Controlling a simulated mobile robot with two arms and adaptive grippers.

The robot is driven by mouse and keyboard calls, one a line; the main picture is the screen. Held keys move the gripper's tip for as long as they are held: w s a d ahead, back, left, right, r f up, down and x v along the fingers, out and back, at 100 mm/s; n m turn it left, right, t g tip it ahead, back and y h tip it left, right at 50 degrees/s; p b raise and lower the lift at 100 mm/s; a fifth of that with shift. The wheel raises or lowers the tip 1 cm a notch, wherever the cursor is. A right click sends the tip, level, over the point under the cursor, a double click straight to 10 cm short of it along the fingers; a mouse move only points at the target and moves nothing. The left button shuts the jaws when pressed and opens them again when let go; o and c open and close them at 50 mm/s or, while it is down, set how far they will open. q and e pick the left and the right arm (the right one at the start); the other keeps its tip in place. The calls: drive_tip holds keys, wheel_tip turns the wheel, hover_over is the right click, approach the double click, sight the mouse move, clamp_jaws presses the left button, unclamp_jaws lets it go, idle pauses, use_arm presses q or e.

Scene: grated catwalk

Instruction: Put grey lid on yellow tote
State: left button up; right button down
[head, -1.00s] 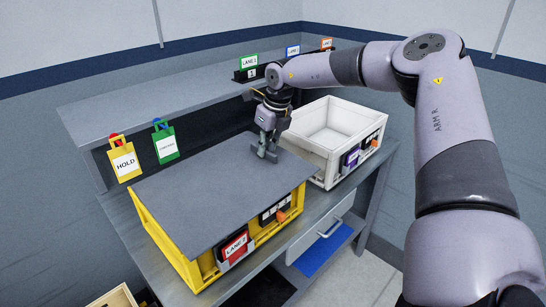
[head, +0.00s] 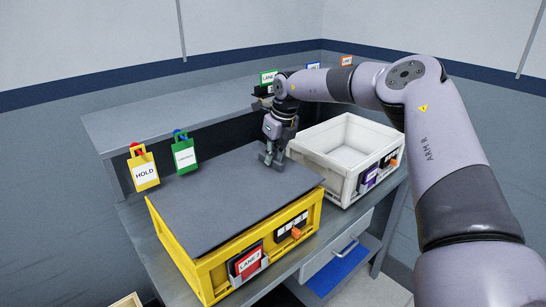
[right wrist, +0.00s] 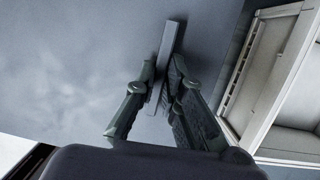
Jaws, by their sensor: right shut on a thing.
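The grey lid (head: 225,195) is a flat panel lying over the top of the yellow tote (head: 212,276). It covers most of the opening, and yellow rim shows along its left and front edges. I cannot tell whether it is fully seated. My right gripper (head: 271,158) is at the lid's far right part, shut on its upright handle. In the right wrist view, the fingers (right wrist: 164,85) pinch the thin grey handle (right wrist: 170,50) from both sides, with the lid surface (right wrist: 70,80) behind. My left gripper is not in view.
A white tote (head: 347,150) stands open close to the right of the yellow one. A raised shelf (head: 140,125) runs behind, with a yellow HOLD tag (head: 144,172) and a green tag (head: 184,155) hanging near the lid's back. Both totes carry label cards in front.

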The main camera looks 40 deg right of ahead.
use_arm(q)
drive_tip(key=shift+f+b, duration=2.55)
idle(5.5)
